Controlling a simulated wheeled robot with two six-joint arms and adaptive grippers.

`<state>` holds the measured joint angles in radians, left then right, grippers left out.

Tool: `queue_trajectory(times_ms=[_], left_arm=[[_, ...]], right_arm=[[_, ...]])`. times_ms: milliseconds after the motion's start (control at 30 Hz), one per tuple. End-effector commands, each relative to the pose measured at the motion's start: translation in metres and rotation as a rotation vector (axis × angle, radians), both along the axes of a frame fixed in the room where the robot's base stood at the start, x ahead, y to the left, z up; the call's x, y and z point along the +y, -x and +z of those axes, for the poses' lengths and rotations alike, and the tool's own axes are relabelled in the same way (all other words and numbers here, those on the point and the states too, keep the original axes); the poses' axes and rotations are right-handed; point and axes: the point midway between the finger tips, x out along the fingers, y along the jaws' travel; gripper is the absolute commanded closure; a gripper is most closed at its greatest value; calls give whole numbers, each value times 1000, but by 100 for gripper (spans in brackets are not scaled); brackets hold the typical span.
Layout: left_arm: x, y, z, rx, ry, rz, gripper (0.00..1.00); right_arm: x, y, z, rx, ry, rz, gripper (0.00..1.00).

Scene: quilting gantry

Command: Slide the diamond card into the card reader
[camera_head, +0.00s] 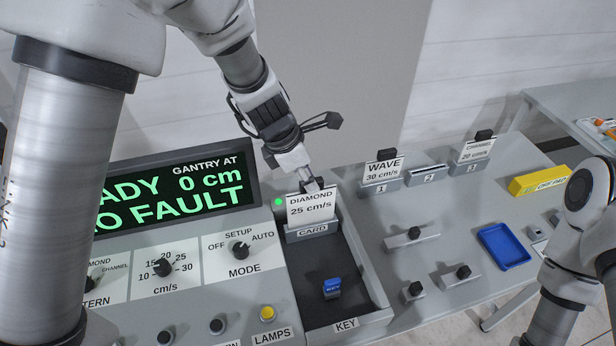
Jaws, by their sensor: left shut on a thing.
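The diamond card (311,207) is white and reads "DIAMOND 25 cm/s". It stands upright at the card reader (312,231), the grey block labelled CARD on the console; its lower edge meets the block's top. My left gripper (312,186) is shut on the top of the card, above the reader. A green light (278,202) is lit beside the reader. How deep the card sits in the slot cannot be told. My right arm shows at the right edge, but its gripper is out of view.
The wave card (383,169) and channel card (476,150) stand in numbered holders on the table; holder 2 (428,175) is empty. A blue key (332,288) sits in the dark recess below the reader. A blue tray (503,247) and yellow block (540,181) lie to the right. The display (173,191) reads "NO FAULT".

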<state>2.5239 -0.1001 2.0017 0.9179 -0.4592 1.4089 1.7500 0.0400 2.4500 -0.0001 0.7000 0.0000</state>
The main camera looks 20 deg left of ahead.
Motion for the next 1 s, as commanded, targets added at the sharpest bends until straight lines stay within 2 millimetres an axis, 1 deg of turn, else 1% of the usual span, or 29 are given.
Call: queue_trajectory(times_ms=[1000], left_arm=[[0, 0, -27, 1, 1, 1, 100]], right_arm=[[0, 0, -21, 0, 0, 0, 60]])
